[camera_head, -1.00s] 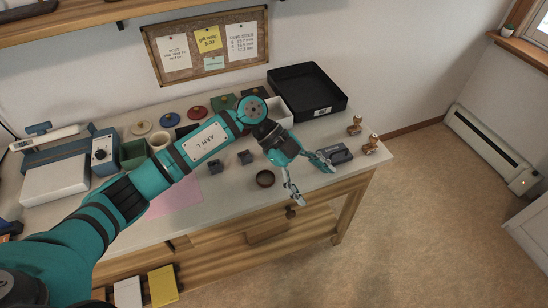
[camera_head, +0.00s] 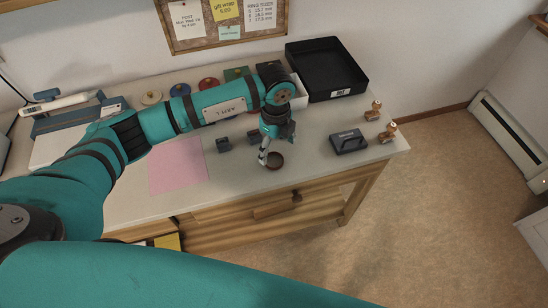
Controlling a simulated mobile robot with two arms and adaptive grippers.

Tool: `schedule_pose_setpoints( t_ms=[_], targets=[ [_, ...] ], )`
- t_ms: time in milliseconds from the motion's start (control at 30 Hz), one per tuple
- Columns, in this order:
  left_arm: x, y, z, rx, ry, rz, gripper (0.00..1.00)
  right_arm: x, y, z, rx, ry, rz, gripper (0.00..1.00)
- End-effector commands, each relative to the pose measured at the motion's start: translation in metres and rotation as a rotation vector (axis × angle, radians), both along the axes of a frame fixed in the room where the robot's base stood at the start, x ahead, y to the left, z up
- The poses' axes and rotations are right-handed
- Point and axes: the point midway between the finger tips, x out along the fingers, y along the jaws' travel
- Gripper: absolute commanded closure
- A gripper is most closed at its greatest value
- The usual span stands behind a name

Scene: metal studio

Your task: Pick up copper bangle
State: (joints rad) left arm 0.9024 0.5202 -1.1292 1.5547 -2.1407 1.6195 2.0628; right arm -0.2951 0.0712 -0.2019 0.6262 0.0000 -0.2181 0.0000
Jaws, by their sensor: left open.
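A dark brown ring, which looks like the copper bangle (camera_head: 275,161), lies on the light worktop near its front edge. My left gripper (camera_head: 274,151) points down right over it, with its fingers open. One finger reaches down at the bangle's left side; the other is hard to make out. I cannot tell whether a finger touches the bangle. My right gripper is out of view.
A dark stamp-like block (camera_head: 348,142) and two wooden-handled stamps (camera_head: 387,133) stand to the right. A black tray (camera_head: 327,95) is behind. Worktop around the bangle's front is clear.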

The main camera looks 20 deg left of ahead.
Motion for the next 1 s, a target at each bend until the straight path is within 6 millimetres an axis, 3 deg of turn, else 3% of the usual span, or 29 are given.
schedule_pose_setpoints(
  t_ms=[167,500,767,1000],
  targets=[
    [0.000,0.001,-0.010,0.000,0.001,0.001,0.19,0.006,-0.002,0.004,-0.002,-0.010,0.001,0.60],
    [0.002,0.005,-0.055,0.000,0.002,0.000,0.19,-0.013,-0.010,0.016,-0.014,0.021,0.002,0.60],
    [0.003,0.006,-0.059,0.000,0.000,0.000,0.19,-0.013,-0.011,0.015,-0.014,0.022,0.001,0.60],
    [0.003,0.006,-0.059,0.000,0.000,0.000,0.47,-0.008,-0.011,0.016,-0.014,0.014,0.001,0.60]
  ],
)
